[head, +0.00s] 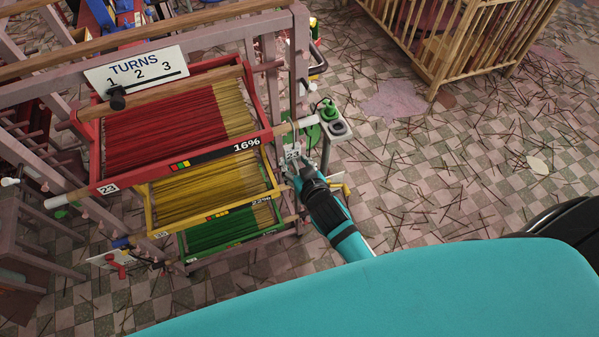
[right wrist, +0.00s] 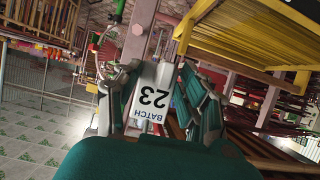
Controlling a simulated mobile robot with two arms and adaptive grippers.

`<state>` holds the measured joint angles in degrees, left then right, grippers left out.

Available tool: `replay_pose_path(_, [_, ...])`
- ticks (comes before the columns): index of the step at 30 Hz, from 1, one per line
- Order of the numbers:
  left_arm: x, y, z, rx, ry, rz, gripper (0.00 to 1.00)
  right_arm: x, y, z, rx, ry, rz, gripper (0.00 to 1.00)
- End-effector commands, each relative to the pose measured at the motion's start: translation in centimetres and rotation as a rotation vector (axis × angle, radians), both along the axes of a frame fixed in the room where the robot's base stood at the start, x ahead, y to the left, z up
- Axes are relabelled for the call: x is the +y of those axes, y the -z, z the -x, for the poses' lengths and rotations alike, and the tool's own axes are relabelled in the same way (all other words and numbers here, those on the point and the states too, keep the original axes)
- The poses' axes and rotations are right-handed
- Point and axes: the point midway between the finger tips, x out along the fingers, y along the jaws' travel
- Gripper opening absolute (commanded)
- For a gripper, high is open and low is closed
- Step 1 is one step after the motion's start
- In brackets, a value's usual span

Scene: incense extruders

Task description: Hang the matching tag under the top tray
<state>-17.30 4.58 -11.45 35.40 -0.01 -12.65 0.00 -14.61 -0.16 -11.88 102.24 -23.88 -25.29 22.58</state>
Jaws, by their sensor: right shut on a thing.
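The top tray (head: 208,165) has a red frame, holds red incense sticks and shows a small "23" label at its front left corner and "16%" on its front. My right gripper (head: 299,168) is beside the rack's right end, below the top tray's front right corner. It is shut on a white tag (head: 292,153) reading 23. In the right wrist view the tag (right wrist: 152,95) reads "BATCH 23" between my fingers. The tag appears apart from the tray. My left gripper is not in view.
Below are a yellow tray (head: 154,216) and a green tray (head: 183,245). A small stand with a green item (head: 329,110) is right of my gripper. Sticks litter the checkered floor (head: 430,190).

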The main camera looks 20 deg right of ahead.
Motion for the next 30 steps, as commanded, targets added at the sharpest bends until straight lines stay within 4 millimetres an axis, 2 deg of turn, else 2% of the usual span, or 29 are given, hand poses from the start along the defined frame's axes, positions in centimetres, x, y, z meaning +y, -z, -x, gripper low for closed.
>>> replay_pose_path(7, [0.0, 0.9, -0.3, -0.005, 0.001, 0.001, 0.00, 0.1, 0.2, -2.1, -0.001, 0.000, 0.000, 0.14])
replay_pose_path(9, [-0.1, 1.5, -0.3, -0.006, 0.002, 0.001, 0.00, 0.1, 1.1, -1.8, 0.002, 0.000, -0.001, 0.14])
replay_pose_path(15, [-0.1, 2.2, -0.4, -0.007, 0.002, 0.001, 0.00, 0.1, 2.0, -1.9, 0.000, 0.000, -0.001, 0.14])
replay_pose_path(29, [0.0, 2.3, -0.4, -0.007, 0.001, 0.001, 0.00, 0.1, 2.4, -1.9, 0.000, 0.000, -0.001, 0.14])
replay_pose_path(30, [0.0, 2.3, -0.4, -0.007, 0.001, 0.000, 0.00, 0.1, 2.4, -1.9, 0.000, 0.000, -0.001, 0.44])
